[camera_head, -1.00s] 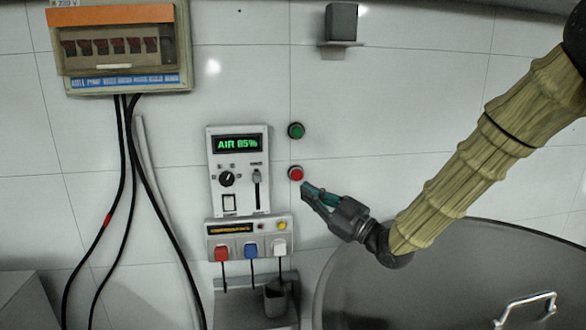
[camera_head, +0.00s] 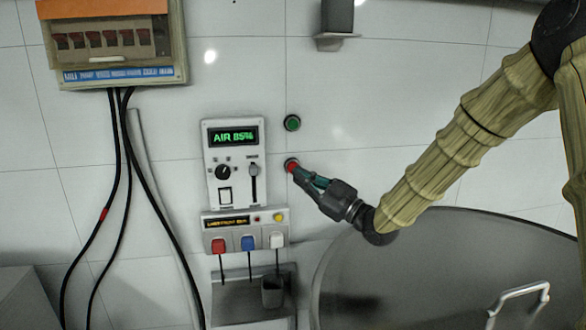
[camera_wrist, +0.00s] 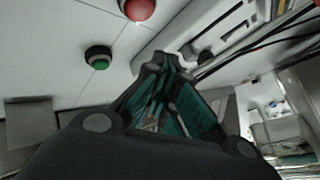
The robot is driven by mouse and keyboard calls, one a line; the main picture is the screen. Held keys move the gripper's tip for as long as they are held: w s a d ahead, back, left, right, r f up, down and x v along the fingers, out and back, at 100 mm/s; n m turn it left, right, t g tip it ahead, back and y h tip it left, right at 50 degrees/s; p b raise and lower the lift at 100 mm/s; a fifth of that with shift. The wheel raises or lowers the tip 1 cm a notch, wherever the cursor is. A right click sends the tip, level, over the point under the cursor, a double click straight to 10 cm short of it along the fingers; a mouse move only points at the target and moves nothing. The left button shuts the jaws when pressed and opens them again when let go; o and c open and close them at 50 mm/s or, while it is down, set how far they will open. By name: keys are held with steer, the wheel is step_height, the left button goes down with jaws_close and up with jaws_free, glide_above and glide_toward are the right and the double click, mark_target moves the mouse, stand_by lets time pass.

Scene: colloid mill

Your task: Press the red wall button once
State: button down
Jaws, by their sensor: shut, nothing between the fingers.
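The red wall button (camera_head: 291,166) sits on the white tiled wall, right of the grey control panel and below a green button (camera_head: 292,123). My gripper (camera_head: 298,170) is shut and empty, with its tips at the red button's lower right edge in the head view. Whether they touch it I cannot tell. In the wrist view the red button (camera_wrist: 139,9) shows at the top edge, partly cut off, and the green button (camera_wrist: 98,58) is to its lower left. The shut fingers (camera_wrist: 172,66) point up the picture, to the right of both buttons.
The control panel (camera_head: 234,163) with a lit display is close on the left, above a socket strip (camera_head: 243,230) with several plugs. A large round metal lid (camera_head: 420,270) lies below my arm. A breaker box (camera_head: 112,45) with hanging cables is at upper left.

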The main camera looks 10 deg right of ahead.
steer(key=shift+w, duration=2.2)
steer(key=shift+w+b, duration=0.25)
steer(key=shift+b, duration=0.1)
steer(key=shift+w+a, duration=0.1)
steer(key=shift+w, duration=0.1)
steer(key=shift+w+r, duration=0.1)
steer(key=shift+w, duration=0.35)
stand_by(0.5)
steer(key=shift+s, duration=0.15)
stand_by(0.3)
steer(key=shift+s+b, duration=0.45)
steer(key=shift+s, duration=0.3)
steer(key=shift+s+b, duration=0.4)
steer(key=shift+s, duration=2.1)
